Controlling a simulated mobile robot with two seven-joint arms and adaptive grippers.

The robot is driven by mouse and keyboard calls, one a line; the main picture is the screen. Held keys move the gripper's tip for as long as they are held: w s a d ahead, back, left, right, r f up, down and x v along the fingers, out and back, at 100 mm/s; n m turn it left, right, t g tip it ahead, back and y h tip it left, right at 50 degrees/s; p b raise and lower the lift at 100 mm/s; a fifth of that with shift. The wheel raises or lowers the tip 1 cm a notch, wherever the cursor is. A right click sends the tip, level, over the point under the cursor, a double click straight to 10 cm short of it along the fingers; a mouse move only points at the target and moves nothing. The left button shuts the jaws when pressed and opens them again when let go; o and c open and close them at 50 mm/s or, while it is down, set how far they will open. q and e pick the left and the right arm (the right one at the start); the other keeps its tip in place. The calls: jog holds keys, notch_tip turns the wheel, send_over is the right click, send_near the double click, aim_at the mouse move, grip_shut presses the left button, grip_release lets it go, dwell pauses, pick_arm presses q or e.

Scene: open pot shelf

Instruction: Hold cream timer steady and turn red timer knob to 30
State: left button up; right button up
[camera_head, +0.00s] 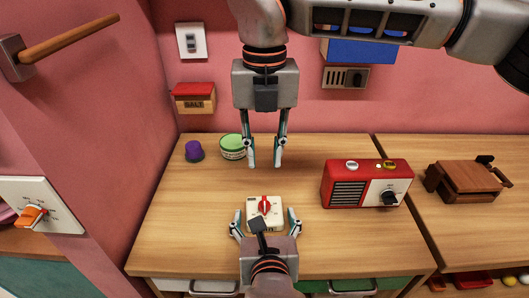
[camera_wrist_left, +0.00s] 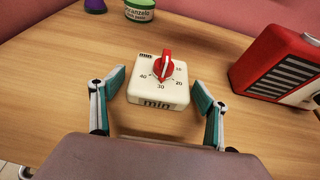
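The cream timer (camera_head: 264,218) stands on the wooden counter, with a red knob (camera_head: 264,205) on its top face. In the left wrist view the timer (camera_wrist_left: 160,84) shows the numbers 15, 20, 30 and 40 around the red knob (camera_wrist_left: 164,66), and "min" on its front. My left gripper (camera_head: 266,218) is open, its fingers on either side of the timer, with gaps showing in the left wrist view (camera_wrist_left: 160,92). My right gripper (camera_head: 265,160) is open and empty, pointing down above the counter behind the timer.
A red radio (camera_head: 348,188) stands right of the timer. A green-lidded tub (camera_head: 232,148) and a purple cup (camera_head: 194,151) stand at the back left. A wooden box (camera_head: 468,178) sits far right. Counter left of the timer is clear.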

dwell(0.3)
pick_arm(q)
jog(key=v, duration=1.2)
jog(key=shift+a, duration=0.1)
